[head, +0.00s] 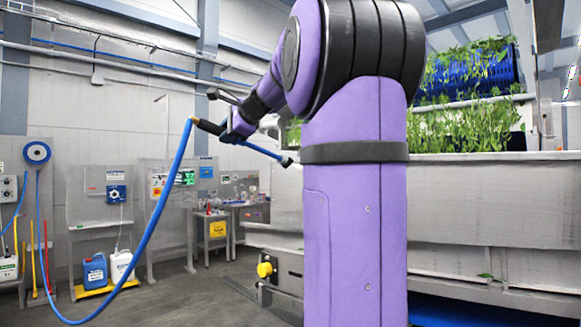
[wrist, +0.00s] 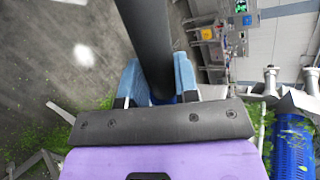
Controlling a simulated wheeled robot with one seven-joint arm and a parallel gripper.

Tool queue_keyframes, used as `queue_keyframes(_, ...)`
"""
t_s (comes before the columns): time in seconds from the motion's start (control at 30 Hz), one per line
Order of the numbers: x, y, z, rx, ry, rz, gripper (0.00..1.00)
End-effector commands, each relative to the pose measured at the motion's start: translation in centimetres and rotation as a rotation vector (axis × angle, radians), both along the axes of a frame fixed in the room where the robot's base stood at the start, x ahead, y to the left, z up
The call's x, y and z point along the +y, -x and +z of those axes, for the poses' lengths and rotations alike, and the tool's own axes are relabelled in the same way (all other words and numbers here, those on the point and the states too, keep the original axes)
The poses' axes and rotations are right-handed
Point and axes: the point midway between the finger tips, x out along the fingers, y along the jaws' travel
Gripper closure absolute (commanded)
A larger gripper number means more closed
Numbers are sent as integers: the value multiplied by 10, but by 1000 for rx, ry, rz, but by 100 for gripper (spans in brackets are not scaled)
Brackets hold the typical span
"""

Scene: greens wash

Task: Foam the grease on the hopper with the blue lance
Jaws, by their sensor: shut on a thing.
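My gripper (head: 238,130) is shut on the blue lance (head: 263,151), left of my purple arm in the head view. The lance has a black grip at its hose end and slopes down to the right to a dark nozzle with a pale tip. In the wrist view my gripper's blue fingers (wrist: 158,85) close on both sides of the lance's black shaft (wrist: 146,30). The grey metal hopper (head: 470,205) stands at the right, partly hidden by my arm. The nozzle tip shows in front of its left part. I cannot make out grease on it.
A blue hose (head: 158,215) hangs from the lance, loops low and runs to the wall reel (head: 37,153). Blue and white jugs (head: 95,271) stand on a yellow tray. Leafy greens (head: 465,130) lie atop the machine. The floor (head: 190,295) at centre left is open.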

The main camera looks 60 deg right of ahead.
Motion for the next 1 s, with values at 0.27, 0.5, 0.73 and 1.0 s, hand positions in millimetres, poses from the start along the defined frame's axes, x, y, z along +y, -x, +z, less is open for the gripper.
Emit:
queue_keyframes(0.27, 3, 11, 1, 0, 2, 0, 100)
queue_keyframes(0.5, 6, 21, 1, 0, 2, 1, 100)
queue_keyframes(0.73, 8, 31, 1, -1, 1, 0, 100)
queue_keyframes(1.0, 10, 42, 1, -1, 3, -1, 100)
